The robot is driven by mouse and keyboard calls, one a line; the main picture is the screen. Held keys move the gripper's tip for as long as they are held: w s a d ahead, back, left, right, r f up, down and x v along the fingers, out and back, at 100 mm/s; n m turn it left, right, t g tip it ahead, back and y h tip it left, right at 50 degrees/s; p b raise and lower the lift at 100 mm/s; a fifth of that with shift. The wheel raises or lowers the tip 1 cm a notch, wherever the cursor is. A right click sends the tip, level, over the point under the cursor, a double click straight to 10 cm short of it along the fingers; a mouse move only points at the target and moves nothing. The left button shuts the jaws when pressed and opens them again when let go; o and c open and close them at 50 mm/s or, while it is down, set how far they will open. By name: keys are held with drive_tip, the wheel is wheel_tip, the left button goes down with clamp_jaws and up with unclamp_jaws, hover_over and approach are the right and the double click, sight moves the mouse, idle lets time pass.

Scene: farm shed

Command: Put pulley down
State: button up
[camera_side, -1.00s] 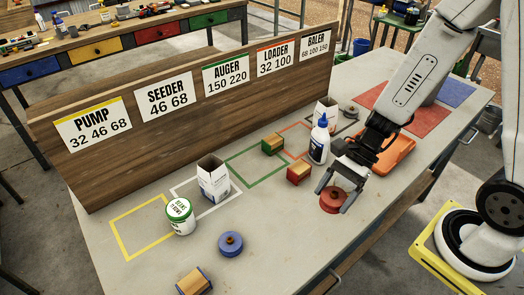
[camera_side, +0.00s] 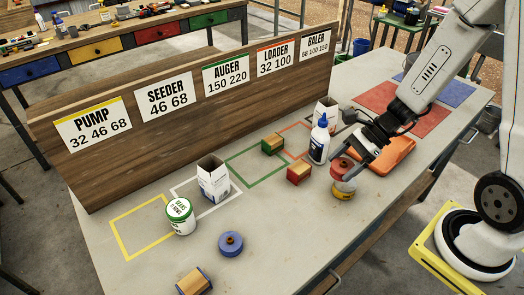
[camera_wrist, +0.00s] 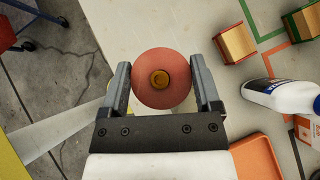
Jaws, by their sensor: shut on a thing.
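A red pulley (camera_side: 341,166) with a brown hub is between the fingers of my gripper (camera_side: 358,165), above the table. In the wrist view the pulley (camera_wrist: 163,92) faces the camera, with one finger on each side; my gripper (camera_wrist: 163,90) is shut on it. In the side view a small yellow and red form (camera_side: 343,191) shows directly below the pulley. I cannot tell what it is or whether the pulley touches it. The table (camera_side: 290,225) below is partly hidden by the gripper.
A white glue bottle (camera_side: 319,143) and a red-and-wood block (camera_side: 299,173) stand left of the gripper. A blue pulley (camera_side: 230,243) and a green-and-white can (camera_side: 180,216) are farther left. The front middle of the table is clear.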

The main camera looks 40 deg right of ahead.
drive_tip(key=s+d+m+t+h, duration=0.1)
drive_tip(key=d+m, duration=0.4)
drive_tip(key=d, duration=0.7)
drive_tip(key=s+d+m+t+h, duration=0.1)
drive_tip(key=d+m+t+h, duration=0.3)
drive_tip(key=d, duration=0.8)
drive_tip(key=shift+s+r+m+h, duration=0.25)
drive_tip(key=shift+r+m+h, duration=0.15)
drive_tip(key=shift+m, duration=0.6)
drive_tip(key=shift+d+f, duration=0.1)
drive_tip(key=w+d+f, duration=0.2)
drive_tip(key=w, duration=0.1)
drive_tip(key=w+d+f, duration=0.2)
drive_tip(key=w+f, duration=0.1)
drive_tip(key=w, duration=0.1)
drive_tip(key=w+d+f, duration=0.2)
drive_tip(key=w+f, duration=0.1)
drive_tip(key=shift+w+d+f, duration=0.15)
drive_tip(key=shift+w+d, duration=0.15)
drive_tip(key=shift+w, duration=0.1)
drive_tip(key=shift+w+d+f, duration=0.25)
drive_tip(key=shift+w+f, duration=0.05)
drive_tip(key=shift+f, duration=0.15)
